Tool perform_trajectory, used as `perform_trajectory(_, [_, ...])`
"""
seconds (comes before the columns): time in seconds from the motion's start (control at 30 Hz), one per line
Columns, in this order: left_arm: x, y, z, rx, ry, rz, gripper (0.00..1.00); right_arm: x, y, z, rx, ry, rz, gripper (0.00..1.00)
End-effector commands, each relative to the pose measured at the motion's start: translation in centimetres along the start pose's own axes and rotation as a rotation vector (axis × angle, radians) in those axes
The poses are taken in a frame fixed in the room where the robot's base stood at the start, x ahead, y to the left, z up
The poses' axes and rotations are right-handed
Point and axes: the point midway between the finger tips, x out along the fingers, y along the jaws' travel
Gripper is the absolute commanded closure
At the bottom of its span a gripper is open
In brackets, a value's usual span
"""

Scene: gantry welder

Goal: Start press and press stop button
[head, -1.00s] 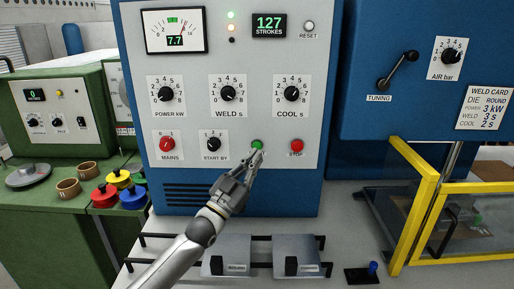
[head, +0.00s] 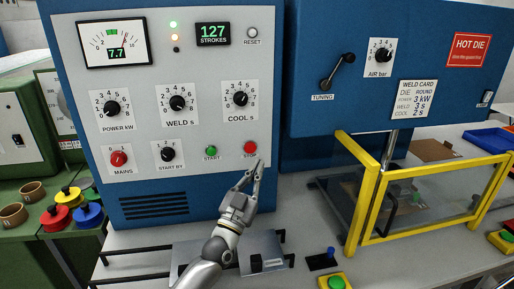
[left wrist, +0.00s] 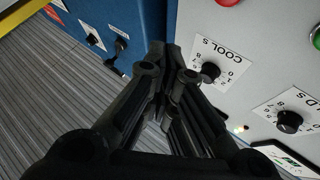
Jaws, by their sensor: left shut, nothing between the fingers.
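The red STOP button (head: 250,148) sits on the pale front panel of the blue welder cabinet. The green START button (head: 211,153) is to its left. My left gripper (head: 258,168) is shut and empty, its fingertips just below and right of the STOP button in the head view; I cannot tell whether they touch the panel. In the left wrist view, the shut fingers (left wrist: 168,65) point away from the camera, with part of the red button (left wrist: 228,2) at the top edge and part of the green one (left wrist: 316,37) at the right edge. My right gripper is not in view.
The MAINS knob (head: 118,158) and START BY knob (head: 168,153) are left of the buttons. A yellow-framed guard (head: 370,205) stands to the right. Blocks on rails (head: 262,252) lie below.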

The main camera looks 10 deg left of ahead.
Motion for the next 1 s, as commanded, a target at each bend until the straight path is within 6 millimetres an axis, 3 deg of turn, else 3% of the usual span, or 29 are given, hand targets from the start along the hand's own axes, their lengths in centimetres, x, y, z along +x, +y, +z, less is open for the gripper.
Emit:
perform_trajectory(0.27, [0.3,-0.2,0.4,0.000,0.001,0.001,1.00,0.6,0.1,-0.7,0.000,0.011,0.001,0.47])
perform_trajectory(0.7, [4.0,-3.0,3.6,0.001,0.003,0.000,1.00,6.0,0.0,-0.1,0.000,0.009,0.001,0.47])
perform_trajectory(1.0, [5.8,-4.2,4.5,-0.001,0.001,0.002,1.00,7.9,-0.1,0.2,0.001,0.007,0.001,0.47])
